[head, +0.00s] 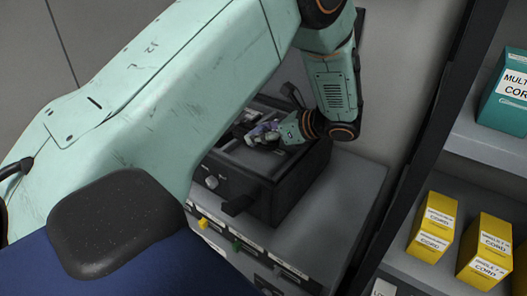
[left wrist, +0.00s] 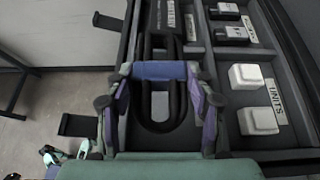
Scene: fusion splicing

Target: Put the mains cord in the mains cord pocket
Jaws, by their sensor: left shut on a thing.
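The mains cord (left wrist: 178,104) is a black cable folded into a long loop with a blue band (left wrist: 160,70) across it. My left gripper (left wrist: 160,72) is shut on the cord at the band, its purple fingers on either side. In the head view the left gripper (head: 263,133) is over the open dark case (head: 287,178), with the cord there too small to make out. In the left wrist view the loop lines up with a long compartment of the case; I cannot tell whether it rests on the floor. My right gripper is not in view.
White blocks (left wrist: 246,76) and black adapters (left wrist: 232,34) sit in compartments to the right. The case stands on a grey cabinet (head: 335,200) with labelled drawers. Yellow boxes (head: 433,226) and a teal box (head: 507,88) are on shelves at the right.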

